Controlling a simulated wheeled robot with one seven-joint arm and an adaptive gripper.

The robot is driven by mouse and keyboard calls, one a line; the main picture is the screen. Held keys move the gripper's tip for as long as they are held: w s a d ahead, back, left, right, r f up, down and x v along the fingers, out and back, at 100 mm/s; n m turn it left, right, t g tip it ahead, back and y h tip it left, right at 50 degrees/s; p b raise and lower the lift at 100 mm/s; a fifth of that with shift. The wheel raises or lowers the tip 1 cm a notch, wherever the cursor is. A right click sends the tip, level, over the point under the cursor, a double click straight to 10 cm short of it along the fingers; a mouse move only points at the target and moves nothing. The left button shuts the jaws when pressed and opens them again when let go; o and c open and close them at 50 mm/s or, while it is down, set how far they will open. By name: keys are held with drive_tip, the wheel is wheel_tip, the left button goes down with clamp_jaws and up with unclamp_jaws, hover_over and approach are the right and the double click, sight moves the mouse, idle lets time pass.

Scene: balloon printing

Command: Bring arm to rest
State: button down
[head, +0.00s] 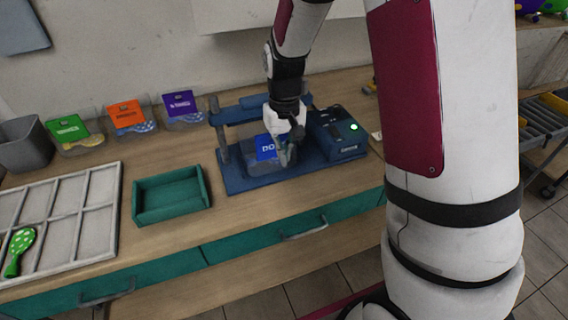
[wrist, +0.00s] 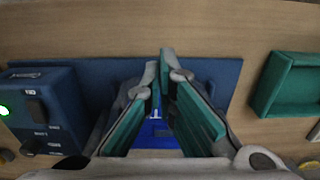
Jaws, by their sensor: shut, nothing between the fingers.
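My gripper (head: 285,158) points down over the blue printing machine (head: 232,181) on the table. Its fingers are shut with nothing between them. In the wrist view the green-padded fingers of my gripper (wrist: 164,68) come together over the machine's blue base (wrist: 215,75). A blue card (head: 266,148) with white lettering stands in the machine, partly hidden by my gripper. I cannot tell whether the fingers touch it.
The machine's control box (head: 338,134) has a lit green light. An empty green tray (head: 171,196) and a grey sectioned tray (head: 108,210) with a green balloon (head: 19,250) lie left. Bins with green (head: 68,129), orange (head: 126,114) and purple (head: 180,104) cards line the back.

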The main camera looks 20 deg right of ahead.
drive_tip(key=shift+r, duration=1.7)
drive_tip(key=s+r+t, duration=0.2)
drive_tip(key=s+r, duration=0.6)
drive_tip(key=r, duration=0.4)
drive_tip(key=s+r+t, duration=0.1)
drive_tip(key=s+r, duration=0.2)
drive_tip(key=s, duration=0.4)
drive_tip(key=s+r+t, duration=0.2)
drive_tip(key=s, duration=0.5)
drive_tip(key=shift+s+a+r, duration=0.15)
drive_tip(key=shift+r, duration=0.25)
